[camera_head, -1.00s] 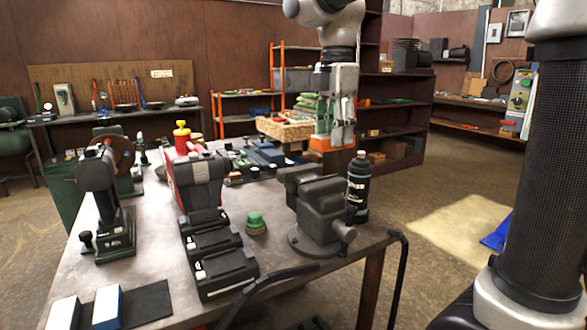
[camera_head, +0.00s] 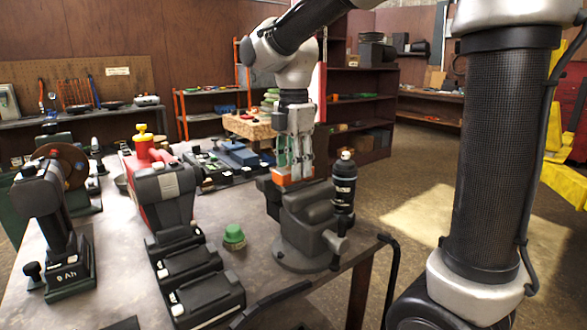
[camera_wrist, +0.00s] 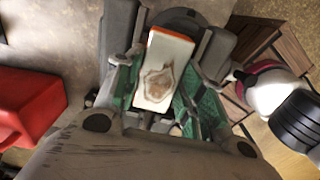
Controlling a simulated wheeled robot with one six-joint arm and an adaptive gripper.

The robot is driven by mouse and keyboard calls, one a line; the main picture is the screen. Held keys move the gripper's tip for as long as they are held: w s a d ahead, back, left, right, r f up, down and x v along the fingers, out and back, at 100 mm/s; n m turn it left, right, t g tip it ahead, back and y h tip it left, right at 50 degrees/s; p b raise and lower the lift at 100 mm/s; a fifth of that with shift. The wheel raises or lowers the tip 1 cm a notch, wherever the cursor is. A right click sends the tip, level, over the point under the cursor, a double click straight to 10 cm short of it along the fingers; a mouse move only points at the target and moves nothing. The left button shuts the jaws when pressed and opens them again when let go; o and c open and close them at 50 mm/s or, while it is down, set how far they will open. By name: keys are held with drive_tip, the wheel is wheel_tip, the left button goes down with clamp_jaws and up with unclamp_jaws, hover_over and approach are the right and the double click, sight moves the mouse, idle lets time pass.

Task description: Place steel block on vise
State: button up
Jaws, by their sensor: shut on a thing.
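A dark grey vise (camera_head: 300,250) stands at the right front corner of the workbench, and parts of it show in the wrist view (camera_wrist: 118,32). My gripper (camera_head: 294,170) points down over the vise's jaw end. Its fingers are shut on a block (camera_head: 291,183) with orange sides, which shows a white top with a brown patch in the wrist view (camera_wrist: 158,90). Green finger pads flank it. The block is at about the height of the vise's jaws. I cannot tell whether it touches the vise, as its underside is hidden.
A black bottle (camera_head: 343,185) stands close to the right of the vise. A green-capped item (camera_head: 234,236) and black cases (camera_head: 205,285) are to its left. A red power tool (camera_head: 143,170) stands farther left. The floor right of the bench is open.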

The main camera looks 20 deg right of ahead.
drive_tip(key=shift+f, duration=0.45)
drive_tip(key=o, duration=1.3)
drive_tip(key=shift+f, duration=0.15)
wheel_tip(320, 180, up, 11)
drive_tip(key=s+d+f+m+t, duration=0.1)
drive_tip(key=s+d+f+m, duration=0.2)
drive_tip(key=s+d+m, duration=0.2)
drive_tip(key=s+d+f+m+t, duration=0.2)
drive_tip(key=s+d+f+m, duration=0.2)
drive_tip(key=s+m, duration=0.3)
drive_tip(key=s+d+f+m+t, duration=0.1)
drive_tip(key=s+d+f+m, duration=0.3)
drive_tip(key=m, duration=0.5)
drive_tip(key=shift+s+d+m, duration=0.15)
drive_tip(key=shift+s+d, duration=0.35)
drive_tip(key=shift+s, duration=0.25)
drive_tip(key=shift+s+d+m, duration=0.15)
drive_tip(key=shift+s+d, duration=0.3)
drive_tip(key=shift+s, duration=0.3)
